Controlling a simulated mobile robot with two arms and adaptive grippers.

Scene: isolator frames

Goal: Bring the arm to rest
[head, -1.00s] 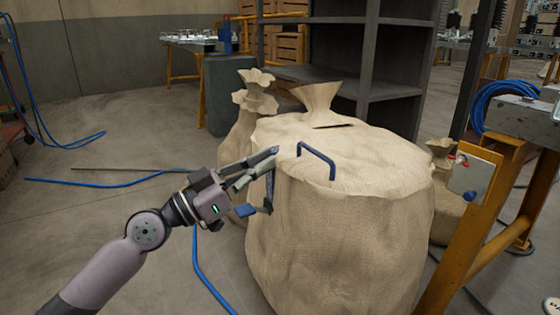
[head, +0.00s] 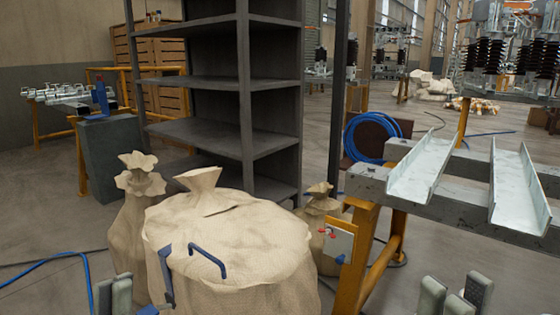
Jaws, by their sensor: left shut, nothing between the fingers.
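My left gripper (head: 113,295) shows only its grey fingertips at the bottom left of the head view. They are close together, shut, with nothing between them. They are left of the big tan sack and appear apart from it. My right gripper (head: 455,294) shows only its fingertips at the bottom right. They stand apart with a gap between them, and I see nothing held. The rest of both arms is outside the picture.
A big tied sack (head: 245,235) with a blue bracket (head: 207,260) stands ahead, with smaller sacks (head: 132,225) beside it. Grey shelves (head: 215,80) stand behind. At right, an orange-legged bench (head: 450,200) carries metal channels (head: 420,170). Floor shows at far left.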

